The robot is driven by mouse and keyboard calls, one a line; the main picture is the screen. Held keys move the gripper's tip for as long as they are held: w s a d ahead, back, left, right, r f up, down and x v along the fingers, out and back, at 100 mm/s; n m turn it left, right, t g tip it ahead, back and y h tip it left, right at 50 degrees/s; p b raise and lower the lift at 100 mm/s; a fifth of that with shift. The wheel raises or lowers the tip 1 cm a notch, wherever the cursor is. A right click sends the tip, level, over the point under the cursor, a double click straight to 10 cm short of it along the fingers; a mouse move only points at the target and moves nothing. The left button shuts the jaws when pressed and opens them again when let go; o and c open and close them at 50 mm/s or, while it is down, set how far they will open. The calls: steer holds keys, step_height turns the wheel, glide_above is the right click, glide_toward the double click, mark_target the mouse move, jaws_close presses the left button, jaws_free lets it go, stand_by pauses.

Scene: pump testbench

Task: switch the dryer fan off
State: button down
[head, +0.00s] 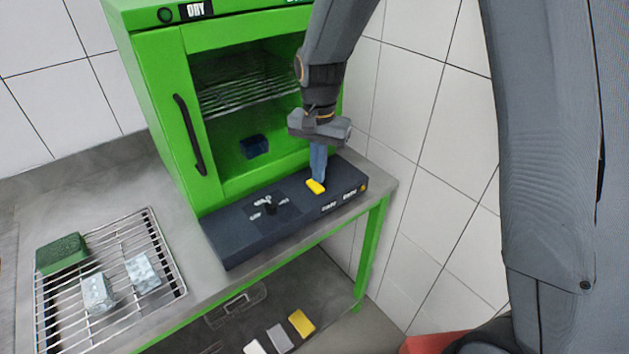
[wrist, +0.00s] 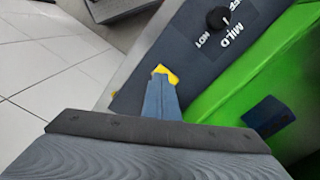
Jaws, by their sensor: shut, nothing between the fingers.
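The green dryer cabinet (head: 168,110) stands on the bench, with a dark control box (head: 235,238) along its front. A black knob (head: 270,208) with white labels around it sits on the box; the knob also shows in the wrist view (wrist: 217,18), near the words MILD and HOT. I cannot tell which label it points at. My gripper (head: 317,178) is shut and empty, pointing down at a small yellow piece (head: 316,187) on the right part of the box. In the wrist view the fingertips (wrist: 161,76) overlap this yellow piece (wrist: 170,74); I cannot tell whether they touch.
A wire rack (head: 115,265) at left holds a green block (head: 62,255) and two pale blocks. A dark blue block (head: 254,147) lies inside the dryer. The dryer's black handle (head: 190,135) stands out at left. A tiled wall is at right. Several small blocks lie on the lower shelf.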

mark_target(319, 189)
step_height(319, 189, up, 4)
steer(key=p, duration=0.3)
steer(key=shift+r, duration=0.25)
stand_by(0.3)
steer(key=s+d+f+n+b, duration=0.2)
steer(key=s+d+b, duration=0.1)
steer(key=s+d, duration=0.4)
steer(key=s+d+f+n+t+b, duration=0.1)
steer(key=s+d+f+n+b, duration=0.2)
steer(key=s+d, duration=0.4)
steer(key=shift+s+d+b, duration=0.3)
steer(key=shift+s+b, duration=0.15)
steer(key=shift+b, duration=0.2)
